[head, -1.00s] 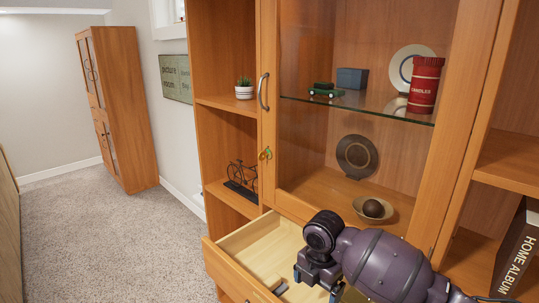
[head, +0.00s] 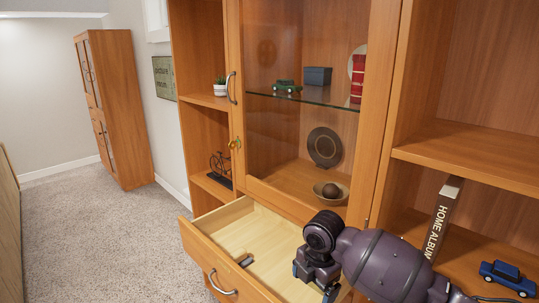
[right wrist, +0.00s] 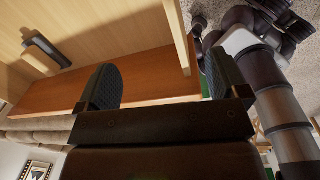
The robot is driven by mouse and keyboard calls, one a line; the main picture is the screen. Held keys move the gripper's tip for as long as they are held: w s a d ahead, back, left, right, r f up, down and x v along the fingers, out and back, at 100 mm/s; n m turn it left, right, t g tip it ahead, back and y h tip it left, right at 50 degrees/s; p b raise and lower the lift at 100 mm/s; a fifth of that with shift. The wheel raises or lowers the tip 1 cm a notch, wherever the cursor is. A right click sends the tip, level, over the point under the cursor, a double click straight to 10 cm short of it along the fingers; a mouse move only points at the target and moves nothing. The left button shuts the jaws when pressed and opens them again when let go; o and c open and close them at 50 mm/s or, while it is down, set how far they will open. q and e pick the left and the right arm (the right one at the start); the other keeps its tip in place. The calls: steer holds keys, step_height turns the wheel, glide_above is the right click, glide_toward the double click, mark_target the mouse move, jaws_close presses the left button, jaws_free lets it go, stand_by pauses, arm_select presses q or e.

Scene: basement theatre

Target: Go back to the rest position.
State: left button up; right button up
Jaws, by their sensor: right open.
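My right arm reaches in from the bottom right of the head view, and its wrist hangs over the right part of an open drawer (head: 266,222). The drawer's wooden front (right wrist: 150,75) shows behind the fingers; I cannot tell the gap. A small dark object (head: 246,261) lies in the drawer and also shows in the right wrist view (right wrist: 46,50). My left gripper is not seen in the head view.
The wooden cabinet has a closed glass door (head: 290,130) above the drawer. A bowl (head: 331,191) stands behind the glass. A home album (head: 442,218) and a blue toy car (head: 507,277) stand on the right shelf. Carpet (head: 95,240) at left is clear.

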steer(key=w+a+r+m+t+y, duration=0.6)
steer(key=w+r+m+t, duration=0.1)
steer(key=m+t, duration=0.25)
steer(key=s+d+f+m+t+h+b, duration=0.15)
steer(key=s+d+f+m+t, duration=0.35)
steer(key=s+d+f+m, duration=0.7)
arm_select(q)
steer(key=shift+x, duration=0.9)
arm_select(e)
steer(key=s+d+f+m+g+h, duration=0.1)
steer(key=s+d+f+h, duration=0.1)
steer(key=s+d+f, duration=0.3)
steer(key=s+d+f+m+g+h, duration=0.2)
steer(key=s+d+f, duration=0.3)
steer(key=s, duration=0.9)
step_height(320, 180, down, 4)
steer(key=shift+s+d+r+h, duration=0.15)
steer(key=shift+d+r+h, duration=0.15)
steer(key=shift+h, duration=0.35)
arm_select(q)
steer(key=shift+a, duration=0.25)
arm_select(e)
steer(key=shift+g, duration=0.25)
